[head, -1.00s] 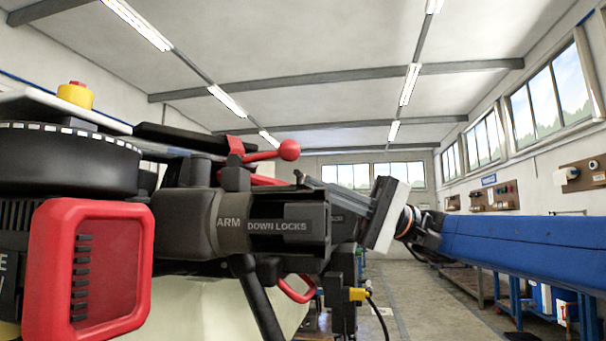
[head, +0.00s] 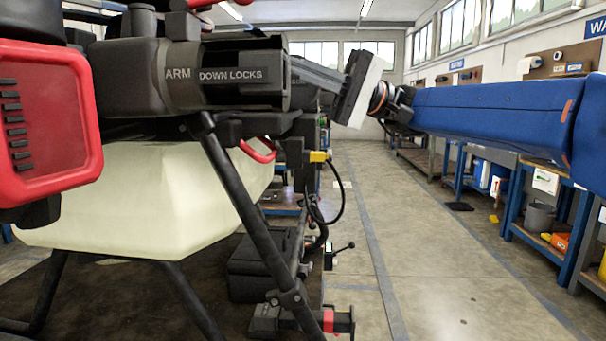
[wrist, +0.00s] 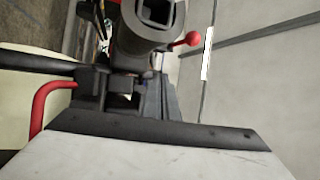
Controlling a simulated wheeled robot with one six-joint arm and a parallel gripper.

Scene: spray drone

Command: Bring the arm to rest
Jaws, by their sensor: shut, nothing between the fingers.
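My gripper (head: 318,75) reaches left from the end of my blue arm, with a pale plate and dark body at its base. Its dark fingers are shut and empty, beside the end of the drone's black folded-arm part (head: 225,75), which is marked ARM DOWN LOCKS. The fingertips are hard to separate from the dark drone parts, so I cannot tell whether they touch. In the wrist view the pale plate fills the bottom, and a dark hollow tube end (wrist: 158,15) and a red-knobbed lever (wrist: 188,40) show beyond it.
The drone's cream tank (head: 150,195), red panel (head: 40,120) and black legs (head: 245,210) fill the left. A yellow connector (head: 318,156) with a black cable hangs below my gripper. Blue workbenches (head: 545,215) line the right wall. The floor (head: 440,270) between is open.

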